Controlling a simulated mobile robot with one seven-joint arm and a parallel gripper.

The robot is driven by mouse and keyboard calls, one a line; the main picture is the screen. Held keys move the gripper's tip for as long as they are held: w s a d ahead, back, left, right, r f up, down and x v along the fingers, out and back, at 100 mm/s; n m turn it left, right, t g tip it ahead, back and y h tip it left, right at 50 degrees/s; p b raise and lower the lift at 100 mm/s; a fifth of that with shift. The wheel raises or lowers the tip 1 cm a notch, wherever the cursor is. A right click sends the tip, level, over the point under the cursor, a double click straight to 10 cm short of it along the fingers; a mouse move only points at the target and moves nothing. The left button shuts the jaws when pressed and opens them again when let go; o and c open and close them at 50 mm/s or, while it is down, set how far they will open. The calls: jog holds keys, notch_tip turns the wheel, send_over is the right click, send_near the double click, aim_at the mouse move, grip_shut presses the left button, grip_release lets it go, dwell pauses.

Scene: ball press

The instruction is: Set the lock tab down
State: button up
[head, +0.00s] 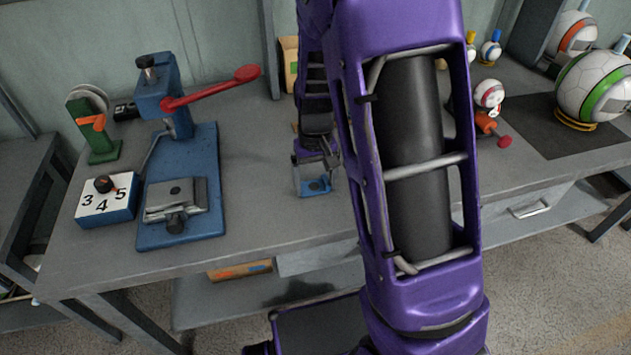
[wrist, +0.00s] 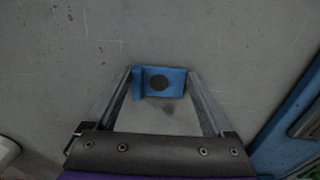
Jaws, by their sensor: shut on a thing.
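The lock tab (wrist: 160,83) is a small blue block with a dark round hole, seen between my fingertips in the wrist view. In the head view the blue lock tab (head: 317,186) shows under my gripper (head: 312,178), over the bare bench top near its front edge. My gripper, also in the wrist view (wrist: 159,84), is shut on the lock tab. A faint shadow lies just below the tab in the wrist view; whether the tab touches the bench I cannot tell.
The grey bench top (head: 275,213) is clear around the tab. A blue press (head: 213,200) with a red lever (head: 215,88) stands to the left, beside a numbered block (head: 106,203). Balls (head: 592,88) stand at the right. My purple arm hides the bench's middle.

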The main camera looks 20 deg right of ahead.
aim_at(315, 190)
jog(key=o, duration=1.1)
jog(key=shift+c, duration=0.2)
notch_tip(315, 190, up, 12)
jog(key=p, duration=0.2)
jog(key=shift+r+p, duration=0.15)
jog(key=shift+p, duration=0.2)
